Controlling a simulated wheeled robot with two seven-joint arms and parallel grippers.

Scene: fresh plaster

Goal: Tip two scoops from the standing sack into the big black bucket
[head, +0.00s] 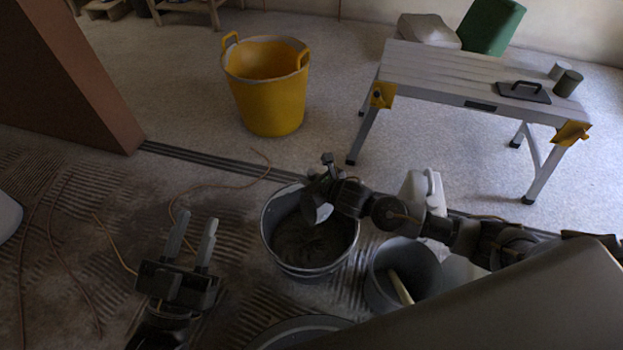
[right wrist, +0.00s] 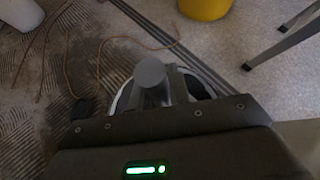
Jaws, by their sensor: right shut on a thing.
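A dark grey bucket (head: 268,240) with a pale rim stands on the floor at the middle of the head view, with dark grey material in its bottom. My right gripper (head: 324,188) is above its far right rim, shut on a pale grey scoop (head: 318,213), which hangs over the bucket's mouth. In the right wrist view a round grey end (right wrist: 150,72), perhaps the scoop's handle, shows between the fingers. My left gripper (head: 192,225) is open and empty, left of the bucket. I cannot surely identify the standing sack; my right arm and body hide part of the right side.
A second grey bucket (head: 376,290) holding a pale stick stands to the right, partly hidden. A white container (head: 416,187) is behind my right arm. A yellow tub (head: 265,100) and a folding workbench (head: 440,75) stand further back. Cords (head: 110,245) lie on the left floor.

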